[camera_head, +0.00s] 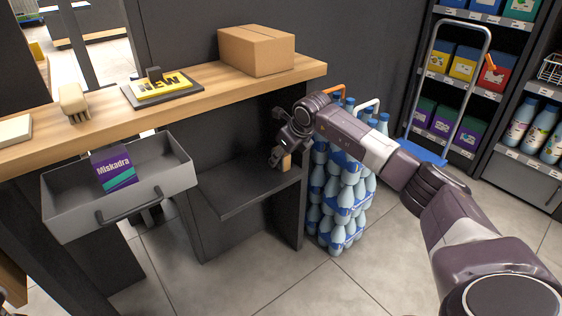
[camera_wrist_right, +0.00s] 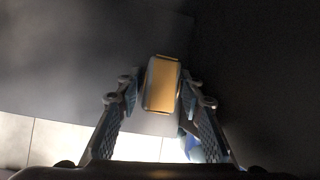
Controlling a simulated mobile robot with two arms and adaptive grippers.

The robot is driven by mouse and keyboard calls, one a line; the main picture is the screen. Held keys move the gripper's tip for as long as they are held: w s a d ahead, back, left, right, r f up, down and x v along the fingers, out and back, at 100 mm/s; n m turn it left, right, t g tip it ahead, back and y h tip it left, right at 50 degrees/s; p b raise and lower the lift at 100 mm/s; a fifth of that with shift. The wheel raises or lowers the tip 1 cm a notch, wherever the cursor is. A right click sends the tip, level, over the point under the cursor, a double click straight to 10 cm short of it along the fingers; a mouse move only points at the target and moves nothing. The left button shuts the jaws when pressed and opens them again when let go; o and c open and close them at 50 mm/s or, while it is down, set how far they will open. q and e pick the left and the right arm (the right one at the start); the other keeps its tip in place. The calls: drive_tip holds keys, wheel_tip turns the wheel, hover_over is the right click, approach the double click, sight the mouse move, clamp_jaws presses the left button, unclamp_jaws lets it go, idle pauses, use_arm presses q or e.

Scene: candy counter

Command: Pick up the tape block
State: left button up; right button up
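The tape block, a small tan block (camera_head: 286,162), stands at the right end of the dark lower shelf under the wooden counter. In the right wrist view, the block (camera_wrist_right: 162,84) shows between the fingertips, with a narrow gap seeming to remain at each side. My right gripper (camera_head: 280,157) reaches in from the right at the block; its fingers are partly closed around it. Contact is hard to make out, and the arm hides part of the gripper in the head view.
An open drawer (camera_head: 60,212) holds a purple Miskadra box (camera_head: 114,171). Stacked blue bottles (camera_head: 340,205) stand right of the shelf. The lower shelf (camera_head: 235,185) is otherwise bare.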

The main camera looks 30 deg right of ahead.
drive_tip(key=shift+c, duration=0.7)
drive_tip(key=c, duration=0.7)
drive_tip(key=shift+r, duration=0.1)
